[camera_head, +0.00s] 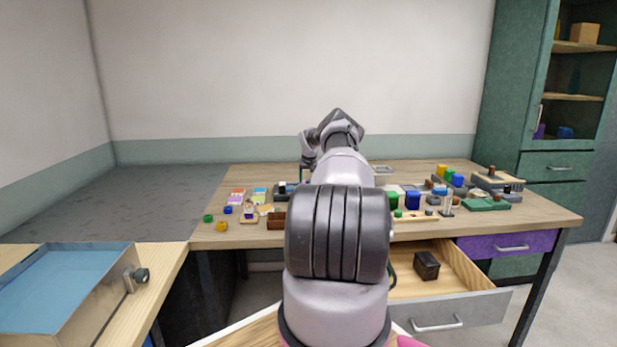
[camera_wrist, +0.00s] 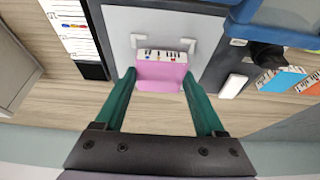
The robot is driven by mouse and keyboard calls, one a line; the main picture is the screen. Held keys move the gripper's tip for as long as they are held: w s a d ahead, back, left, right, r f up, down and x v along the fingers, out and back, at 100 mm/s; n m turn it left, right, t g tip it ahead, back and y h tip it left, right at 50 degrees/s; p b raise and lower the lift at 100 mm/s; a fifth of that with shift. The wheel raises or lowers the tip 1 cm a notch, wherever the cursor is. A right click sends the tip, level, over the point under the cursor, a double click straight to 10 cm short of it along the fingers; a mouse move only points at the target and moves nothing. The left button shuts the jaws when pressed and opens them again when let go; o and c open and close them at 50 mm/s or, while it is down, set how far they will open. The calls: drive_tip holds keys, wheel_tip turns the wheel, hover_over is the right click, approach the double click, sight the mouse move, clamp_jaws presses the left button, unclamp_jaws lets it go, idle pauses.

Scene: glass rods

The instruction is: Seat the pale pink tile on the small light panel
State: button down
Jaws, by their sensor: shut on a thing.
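The pale pink tile (camera_wrist: 160,74), with a patterned white strip along its upper edge, is between the green fingers of my gripper (camera_wrist: 160,80) in the wrist view. My gripper is shut on it. The tile overlaps the panel's near edge in this view. I cannot tell whether it touches the panel. In the head view my arm hides the tile and most of my gripper.
In the wrist view a blue object (camera_wrist: 275,25) and a white bar (camera_wrist: 232,86) are right of the panel, and a white striped card (camera_wrist: 72,28) is left. In the head view the crowded wooden table (camera_head: 545,212) has an open drawer (camera_head: 455,262) holding a dark block.

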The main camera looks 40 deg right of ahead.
drive_tip(key=shift+f, duration=0.45)
unclamp_jaws()
